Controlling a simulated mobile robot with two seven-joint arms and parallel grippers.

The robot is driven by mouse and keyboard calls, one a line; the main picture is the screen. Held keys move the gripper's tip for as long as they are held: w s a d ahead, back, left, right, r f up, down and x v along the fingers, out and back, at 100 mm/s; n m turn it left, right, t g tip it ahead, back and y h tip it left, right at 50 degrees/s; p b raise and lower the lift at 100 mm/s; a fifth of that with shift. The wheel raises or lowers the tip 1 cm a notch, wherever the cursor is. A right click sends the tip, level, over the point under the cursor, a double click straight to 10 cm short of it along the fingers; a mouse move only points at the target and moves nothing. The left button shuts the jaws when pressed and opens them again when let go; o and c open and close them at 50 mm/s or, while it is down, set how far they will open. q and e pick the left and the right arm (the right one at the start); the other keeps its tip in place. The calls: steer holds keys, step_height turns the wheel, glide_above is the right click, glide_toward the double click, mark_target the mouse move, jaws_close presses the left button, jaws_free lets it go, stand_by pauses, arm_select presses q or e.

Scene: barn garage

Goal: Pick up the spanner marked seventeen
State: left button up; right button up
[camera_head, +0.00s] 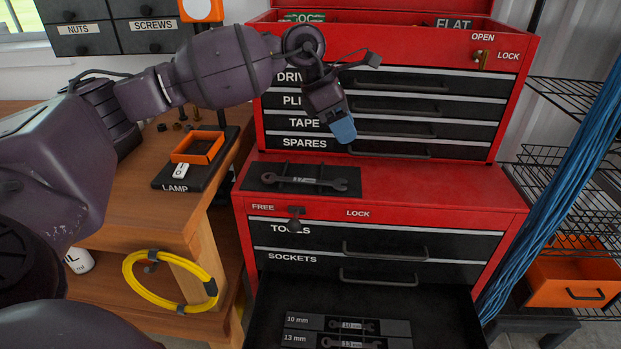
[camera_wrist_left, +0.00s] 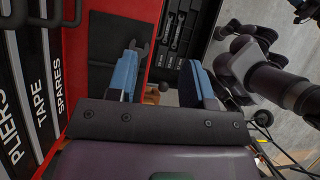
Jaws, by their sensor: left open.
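A dark spanner (camera_head: 303,181) lies on a black tray (camera_head: 346,173) on the red top of the lower chest. Its small marking is too blurred to read. It also shows partly in the left wrist view (camera_wrist_left: 137,58), beyond the left finger. My left gripper (camera_head: 342,130) is above and behind the spanner in the head view, in front of the upper drawers. In the left wrist view its two blue fingers (camera_wrist_left: 159,80) are apart, with nothing between them. Two other spanners lie in the open drawer (camera_head: 262,310), beside labels 10 mm (camera_head: 299,321) and 13 mm (camera_head: 296,338).
The upper red chest (camera_head: 518,72) rises behind the spanner. A wooden bench (camera_head: 215,180) with a lamp base and orange tray (camera_head: 197,147) is at the left. A blue cable bundle (camera_head: 560,200) and wire shelves stand at the right. The open drawer juts out below.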

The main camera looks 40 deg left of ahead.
arm_select(q)
steer(key=s+a+f+m+g+y, duration=0.1)
steer(key=s+a+f+g+y, duration=0.15)
steer(key=a+y, duration=0.35)
glide_above(307, 180)
steer(key=shift+h, duration=0.4)
steer(key=f, duration=0.4)
steer(key=shift+s+f+b, duration=0.3)
steer(key=shift+s+f, duration=0.1)
steer(key=shift+w+f, duration=0.1)
steer(key=shift+f, duration=1)
steer(key=f, duration=0.2)
steer(key=f+b, duration=0.1)
steer(key=f, duration=0.1)
steer(key=shift+w, duration=0.25)
steer(key=shift+r, duration=0.1)
steer(key=shift+c, duration=0.5)
jaws_close()
arm_select(e)
steer(key=shift+s+a+f, duration=0.1)
steer(key=shift+s+f, duration=0.35)
steer(key=shift+f, duration=0.2)
